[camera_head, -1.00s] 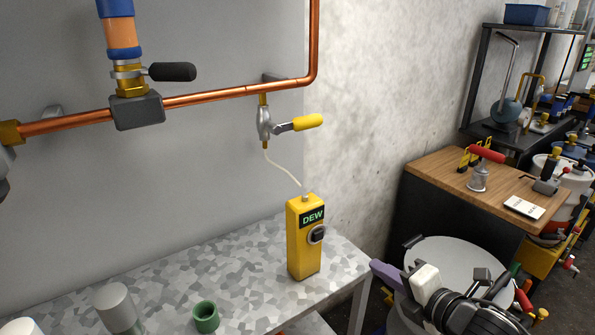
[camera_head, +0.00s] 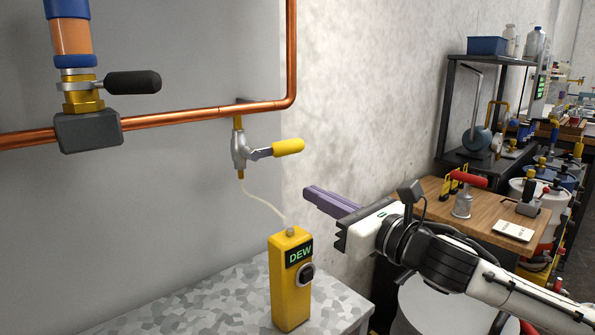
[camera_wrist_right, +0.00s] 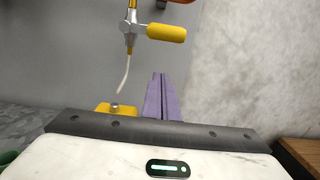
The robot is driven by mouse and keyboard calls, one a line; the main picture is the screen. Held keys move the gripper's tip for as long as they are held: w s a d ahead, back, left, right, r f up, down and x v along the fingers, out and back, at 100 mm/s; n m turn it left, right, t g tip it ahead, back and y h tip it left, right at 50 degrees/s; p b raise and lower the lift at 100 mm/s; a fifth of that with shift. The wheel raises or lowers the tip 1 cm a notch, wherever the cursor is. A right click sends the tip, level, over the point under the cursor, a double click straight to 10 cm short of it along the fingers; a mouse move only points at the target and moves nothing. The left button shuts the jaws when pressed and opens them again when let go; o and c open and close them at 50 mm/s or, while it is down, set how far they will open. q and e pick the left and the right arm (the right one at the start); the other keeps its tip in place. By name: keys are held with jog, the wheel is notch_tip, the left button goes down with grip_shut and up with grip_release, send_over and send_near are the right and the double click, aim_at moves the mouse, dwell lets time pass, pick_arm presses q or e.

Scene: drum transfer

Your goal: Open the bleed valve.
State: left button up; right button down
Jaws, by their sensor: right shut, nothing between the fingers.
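The bleed valve (camera_head: 240,150) is a small silver valve with a yellow-gripped lever, hanging below the copper pipe. Its yellow handle (camera_head: 287,147) points right, roughly level. In the right wrist view the yellow handle (camera_wrist_right: 166,33) is ahead of and above my fingers. A pale thin tube runs from the valve down to the yellow DEW meter (camera_head: 290,285). My right gripper (camera_head: 310,192) has purple fingers, shut and empty, below and slightly right of the handle, apart from it. The shut fingers also show in the right wrist view (camera_wrist_right: 161,80). My left gripper is out of view.
A copper pipe (camera_head: 200,116) runs across the grey wall and turns up at the right. A larger valve with a black handle (camera_head: 132,82) sits at upper left. The speckled table (camera_head: 215,300) is below. A wooden bench (camera_head: 425,195) with items stands at right.

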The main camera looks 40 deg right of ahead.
aim_at(278, 150)
pick_arm(q)
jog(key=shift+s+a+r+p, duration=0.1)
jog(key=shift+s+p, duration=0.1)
jog(key=shift+p, duration=0.45)
pick_arm(e)
jog(key=w+r, duration=0.4)
jog(key=w, duration=0.2)
jog(key=shift+a, duration=0.25)
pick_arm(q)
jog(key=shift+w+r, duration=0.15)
pick_arm(e)
jog(key=shift+r, duration=0.1)
pick_arm(q)
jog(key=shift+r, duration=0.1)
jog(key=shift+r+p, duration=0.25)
jog(key=shift+p, duration=0.05)
pick_arm(e)
jog(key=shift+d+r+n, duration=0.1)
jog(key=shift+r+n, duration=0.15)
jog(key=shift+n, duration=0.05)
